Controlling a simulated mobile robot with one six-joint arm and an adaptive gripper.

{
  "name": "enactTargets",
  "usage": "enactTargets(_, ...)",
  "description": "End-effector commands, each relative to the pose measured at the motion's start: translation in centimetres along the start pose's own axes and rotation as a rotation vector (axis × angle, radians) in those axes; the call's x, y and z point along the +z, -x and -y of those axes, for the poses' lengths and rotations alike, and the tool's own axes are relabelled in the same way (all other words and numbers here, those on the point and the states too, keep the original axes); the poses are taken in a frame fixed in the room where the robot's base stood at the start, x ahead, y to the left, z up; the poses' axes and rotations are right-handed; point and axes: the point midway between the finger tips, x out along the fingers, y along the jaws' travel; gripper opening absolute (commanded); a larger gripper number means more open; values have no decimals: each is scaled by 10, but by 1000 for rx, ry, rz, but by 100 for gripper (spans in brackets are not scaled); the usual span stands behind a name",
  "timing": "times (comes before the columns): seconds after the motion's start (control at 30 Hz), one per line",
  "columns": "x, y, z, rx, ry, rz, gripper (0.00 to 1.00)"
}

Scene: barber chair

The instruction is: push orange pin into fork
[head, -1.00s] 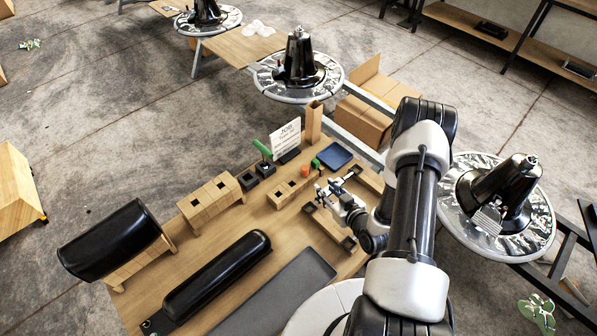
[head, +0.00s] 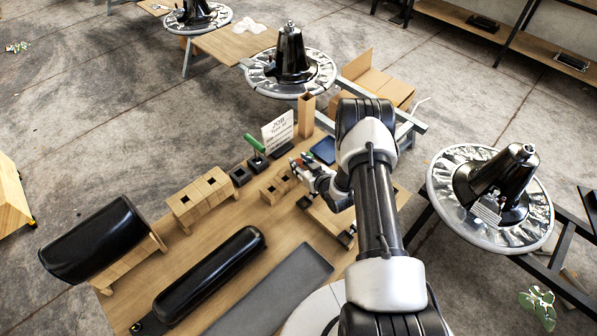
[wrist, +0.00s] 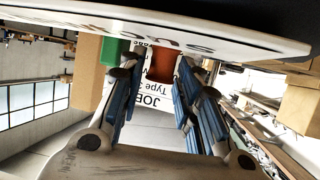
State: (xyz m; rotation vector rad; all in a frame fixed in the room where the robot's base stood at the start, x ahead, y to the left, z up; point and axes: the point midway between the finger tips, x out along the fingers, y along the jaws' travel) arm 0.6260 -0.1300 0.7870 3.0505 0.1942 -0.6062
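The orange pin (wrist: 162,64) shows upright in the wrist view, in the gap at the fingertips of my gripper (wrist: 160,72). The blue-padded fingers stand apart on either side of it. I see no clear contact, and cannot tell whether the pin is between the tips or just beyond them. In the head view my gripper (head: 300,166) is low at the small wooden block (head: 271,193), largely covering the pin's area. I cannot make out the fork clearly; it may be hidden by my gripper.
A green piece (wrist: 114,52) stands close beside the left finger. The JOB sign (head: 278,131) is behind. A green-handled tool (head: 254,144) in a dark block, a wooden block row (head: 202,197), a blue tray (head: 323,150) and a tall wooden post (head: 306,115) stand nearby.

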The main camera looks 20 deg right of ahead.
Motion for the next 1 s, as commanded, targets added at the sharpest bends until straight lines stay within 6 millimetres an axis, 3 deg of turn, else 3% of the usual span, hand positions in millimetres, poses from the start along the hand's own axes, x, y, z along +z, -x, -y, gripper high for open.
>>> enactTargets(0.13, 1, -14, 1, -1, 0, 1, 31)
enactTargets(0.37, 0, -14, 0, -1, -1, 1, 31)
enactTargets(0.83, 0, -14, 0, 0, -1, 1, 0)
enactTargets(1.0, 0, -14, 0, 0, 0, 0, 0)
